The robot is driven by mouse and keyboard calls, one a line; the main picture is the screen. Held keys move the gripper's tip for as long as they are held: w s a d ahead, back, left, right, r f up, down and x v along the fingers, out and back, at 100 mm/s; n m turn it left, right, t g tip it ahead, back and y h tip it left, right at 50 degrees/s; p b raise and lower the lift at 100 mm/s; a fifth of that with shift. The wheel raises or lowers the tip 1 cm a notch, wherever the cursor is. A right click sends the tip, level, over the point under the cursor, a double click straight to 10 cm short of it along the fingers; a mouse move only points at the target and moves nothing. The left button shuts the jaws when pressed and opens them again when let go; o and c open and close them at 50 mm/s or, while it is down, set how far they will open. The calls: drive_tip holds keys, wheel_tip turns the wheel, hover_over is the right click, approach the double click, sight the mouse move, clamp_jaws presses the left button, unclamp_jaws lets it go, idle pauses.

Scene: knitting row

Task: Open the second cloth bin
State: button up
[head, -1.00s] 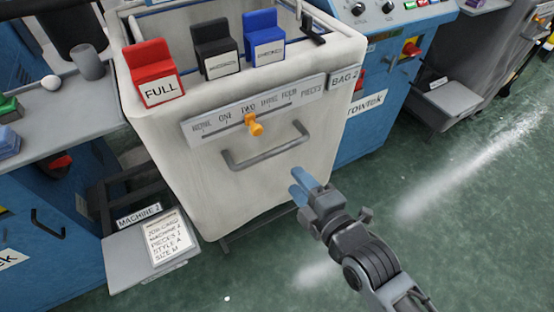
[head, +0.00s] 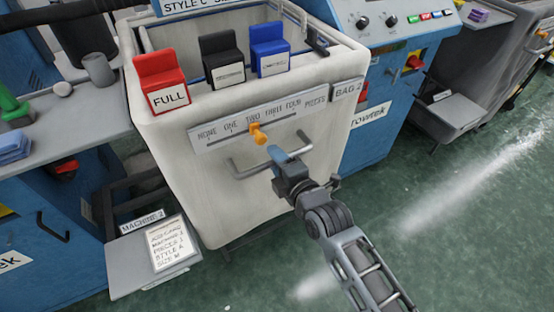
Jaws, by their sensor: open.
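The second cloth bin (head: 185,195) is a white cloth box with a "BAG 2" label (head: 347,91) at its upper right corner. Its front carries a grey bar handle (head: 247,171). Above the handle is a scale plate (head: 292,107) with an orange slider (head: 258,134) near TWO. My gripper (head: 277,155) has blue fingertips and is open. In the picture it overlaps the right half of the handle. I cannot tell whether the fingers touch the bar. Part of the handle is hidden behind the gripper.
Red FULL (head: 161,82), black (head: 222,58) and blue (head: 268,49) tags sit on the bin's front rim. A job card (head: 172,244) lies on a grey shelf at lower left. Blue machines stand on both sides (head: 385,85). Green floor (head: 430,220) is open at right.

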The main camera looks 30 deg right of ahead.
clamp_jaws()
idle(0.4)
